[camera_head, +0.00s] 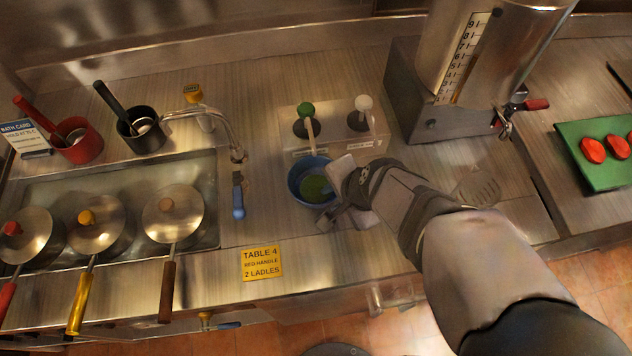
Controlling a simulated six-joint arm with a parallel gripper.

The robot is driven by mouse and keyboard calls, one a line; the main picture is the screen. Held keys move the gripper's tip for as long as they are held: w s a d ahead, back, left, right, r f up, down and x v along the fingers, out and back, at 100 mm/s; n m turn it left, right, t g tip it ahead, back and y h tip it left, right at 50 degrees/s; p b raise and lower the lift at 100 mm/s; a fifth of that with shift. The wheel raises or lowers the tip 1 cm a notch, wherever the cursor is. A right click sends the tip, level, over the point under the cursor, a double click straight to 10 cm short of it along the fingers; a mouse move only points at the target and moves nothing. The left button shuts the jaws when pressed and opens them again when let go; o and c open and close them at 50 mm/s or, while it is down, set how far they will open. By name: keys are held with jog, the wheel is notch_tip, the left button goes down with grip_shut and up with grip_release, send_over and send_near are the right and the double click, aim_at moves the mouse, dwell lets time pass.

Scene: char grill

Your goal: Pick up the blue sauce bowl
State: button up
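The blue sauce bowl (294,184) stands on the steel counter in the middle of the view, with green sauce inside. My gripper (335,193) is at the bowl's right side, reaching in from the lower right. Its two fingers are spread apart, one toward the bowl's upper right and one toward its lower right. The fingers overlap the bowl's right rim in the picture, hiding part of it. I cannot tell whether they touch the bowl.
A holder with green (305,108) and white (363,102) knobs stands just behind the bowl; a wooden handle (311,138) slants toward the bowl. A tap (215,120) and blue-handled tool (238,198) are left. A steel dispenser (440,110) stands behind right. A yellow card (262,263) lies in front.

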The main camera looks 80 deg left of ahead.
aim_at(331, 198)
jog(key=shift+x, duration=1.75)
jog(key=shift+s+r, duration=0.1)
grip_shut()
